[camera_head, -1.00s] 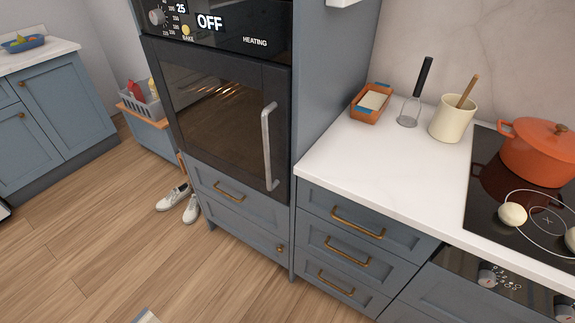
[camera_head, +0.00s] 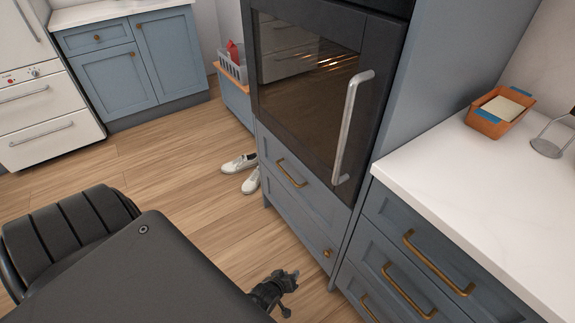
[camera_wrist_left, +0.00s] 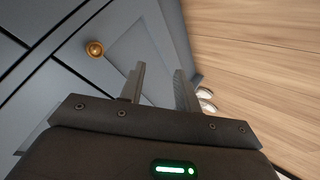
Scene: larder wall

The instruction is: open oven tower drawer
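The oven tower has a blue-grey drawer (camera_head: 287,170) with a brass bar handle (camera_head: 291,173) just below the oven door. It looks shut. Under it is a second blue-grey front (camera_head: 300,223) with a brass knob (camera_head: 327,253), also shut. My left gripper (camera_head: 286,284) is low in front of the tower, apart from both fronts, below and left of the knob in the head view. In the left wrist view its two fingers (camera_wrist_left: 160,70) are apart with nothing between them, and a brass knob (camera_wrist_left: 94,48) shows to their left. My right gripper is not in view.
The oven door (camera_head: 305,85) with its long metal handle (camera_head: 349,125) is above the drawer. White shoes (camera_head: 240,164) lie on the floor left of the tower. Counter drawers (camera_head: 400,270) stand close on the right. The wooden floor (camera_head: 170,180) is clear at the left.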

